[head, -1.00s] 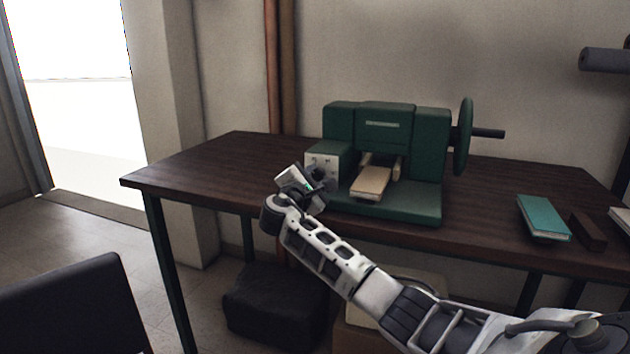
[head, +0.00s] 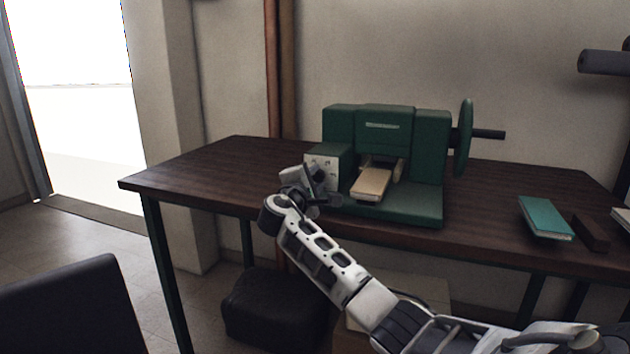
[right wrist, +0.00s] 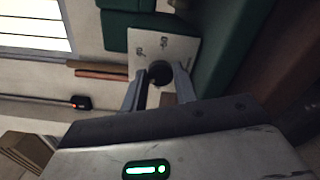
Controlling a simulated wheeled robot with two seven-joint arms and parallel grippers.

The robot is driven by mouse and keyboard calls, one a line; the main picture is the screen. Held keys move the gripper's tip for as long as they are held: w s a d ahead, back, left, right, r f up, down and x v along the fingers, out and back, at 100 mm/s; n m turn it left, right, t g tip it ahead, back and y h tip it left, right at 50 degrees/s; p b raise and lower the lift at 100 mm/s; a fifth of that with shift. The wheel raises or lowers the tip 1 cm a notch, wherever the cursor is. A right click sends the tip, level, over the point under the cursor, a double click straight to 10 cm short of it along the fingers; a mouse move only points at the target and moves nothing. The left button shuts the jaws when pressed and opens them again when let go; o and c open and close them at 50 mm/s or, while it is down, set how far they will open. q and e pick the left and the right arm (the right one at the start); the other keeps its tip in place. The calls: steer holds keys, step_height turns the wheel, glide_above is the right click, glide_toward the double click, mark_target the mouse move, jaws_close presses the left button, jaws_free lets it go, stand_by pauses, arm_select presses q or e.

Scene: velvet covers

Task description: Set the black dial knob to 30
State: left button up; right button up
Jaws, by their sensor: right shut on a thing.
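The black dial knob (right wrist: 159,72) is on the pale dial plate (right wrist: 178,48) in the right wrist view. In the head view, the plate (head: 322,161) is on the left front of the green machine (head: 384,140), and my gripper hides much of its lower part. My right gripper (head: 322,184) is at the plate in the head view. In the right wrist view its two fingers (right wrist: 159,82) are on either side of the knob, shut on it. My left gripper is not in view.
The machine stands on a dark wooden table (head: 215,165), with a handwheel (head: 464,138) on its right. A pale board (head: 371,183) juts from its front. A teal book (head: 545,217) and a brown block (head: 590,233) lie at the right. The table's left side is clear.

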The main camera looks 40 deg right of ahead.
steer(key=shift+f, duration=0.1)
steer(key=o, duration=1)
steer(key=p+v, duration=0.1)
steer(key=v, duration=1.5)
